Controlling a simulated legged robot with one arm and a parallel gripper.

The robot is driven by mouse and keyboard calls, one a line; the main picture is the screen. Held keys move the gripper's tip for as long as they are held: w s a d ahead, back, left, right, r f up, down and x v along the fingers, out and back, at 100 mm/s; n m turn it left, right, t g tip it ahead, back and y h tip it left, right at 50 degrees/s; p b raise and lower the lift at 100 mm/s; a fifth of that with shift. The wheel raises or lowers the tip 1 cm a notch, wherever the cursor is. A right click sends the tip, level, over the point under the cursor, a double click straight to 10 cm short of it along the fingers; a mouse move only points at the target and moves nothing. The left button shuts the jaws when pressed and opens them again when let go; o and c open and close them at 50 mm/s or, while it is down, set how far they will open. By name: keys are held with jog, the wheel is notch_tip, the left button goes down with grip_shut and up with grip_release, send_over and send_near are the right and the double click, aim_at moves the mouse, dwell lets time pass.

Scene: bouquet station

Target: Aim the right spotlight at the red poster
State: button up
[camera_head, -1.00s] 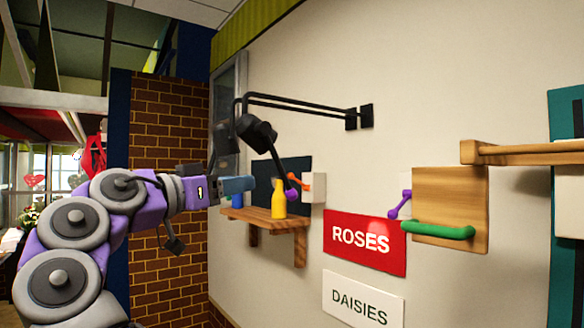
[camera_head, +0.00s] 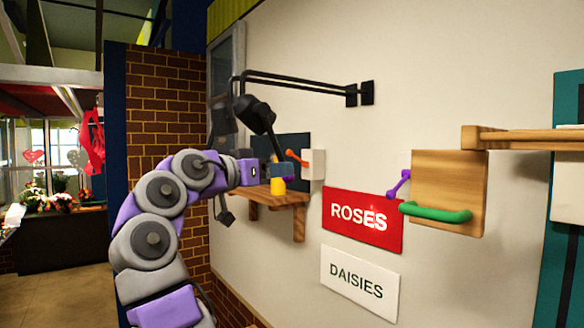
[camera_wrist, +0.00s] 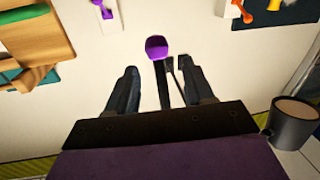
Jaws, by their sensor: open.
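The right spotlight (camera_head: 258,115) is a black lamp hanging from a black double-bar wall bracket. A thin handle runs from it down to a purple knob (camera_head: 289,178). The red poster (camera_head: 345,214), lettered ROSES, is on the wall to the right and lower. My gripper (camera_head: 272,170) is beside the knob in the head view, its fingers hard to make out. In the wrist view, my gripper (camera_wrist: 157,68) is open, with the purple knob (camera_wrist: 156,47) just beyond and between the fingertips. The dark handle shows between the fingers; contact cannot be told.
A second black lamp (camera_head: 222,118) hangs to the left. Behind my gripper is a wooden shelf (camera_head: 270,198) with a yellow vase (camera_head: 277,184). A white DAISIES sign (camera_head: 358,284) is below the poster. A wooden board (camera_head: 455,185) with a green handle (camera_head: 436,212) is right.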

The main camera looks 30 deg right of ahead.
jog(key=x, duration=0.6)
jog(key=shift+d+p, duration=0.15)
jog(key=shift+p, duration=0.3)
grip_shut()
